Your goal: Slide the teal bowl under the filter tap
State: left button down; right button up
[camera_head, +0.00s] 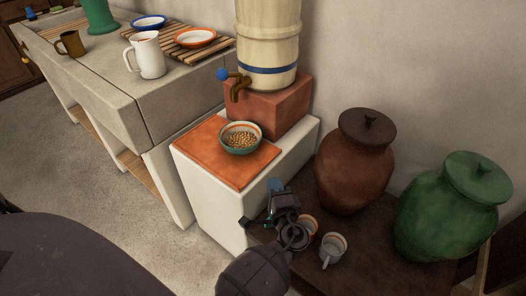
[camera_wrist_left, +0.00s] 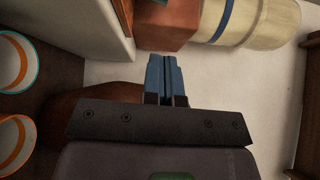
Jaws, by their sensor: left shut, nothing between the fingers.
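The teal bowl (camera_head: 240,148) holds small round tan pieces and sits upright on an orange mat (camera_head: 205,153). The filter tap (camera_head: 239,84), brass with a blue knob, juts from the cream ribbed filter barrel (camera_head: 268,40). The bowl is in front of and below the tap, near the red block (camera_head: 270,104) under the barrel. My left gripper (camera_head: 276,187) is shut and empty, right of and nearer than the bowl, not touching it. Its blue fingers (camera_wrist_left: 165,72) are together in the wrist view, where the bowl does not show. My right gripper is out of view.
The white stand (camera_head: 220,200) carries mat and block. Right of it, a dark low table (camera_head: 360,242) holds cups (camera_head: 333,250), a brown lidded jar (camera_head: 352,170) and a green lidded jar (camera_head: 450,215). A stone counter (camera_head: 90,75) with a white jug (camera_head: 148,55) stands left.

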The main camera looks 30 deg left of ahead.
pick_arm(q)
send_near(250, 149)
jog(key=shift+n, duration=0.4)
jog(key=x, duration=0.6)
jog(key=shift+w+d, duration=0.25)
jog(key=shift+w, duration=0.3)
jog(key=shift+a+f, duration=0.1)
jog(key=shift+a, duration=0.45)
jog(key=shift+a, duration=0.1)
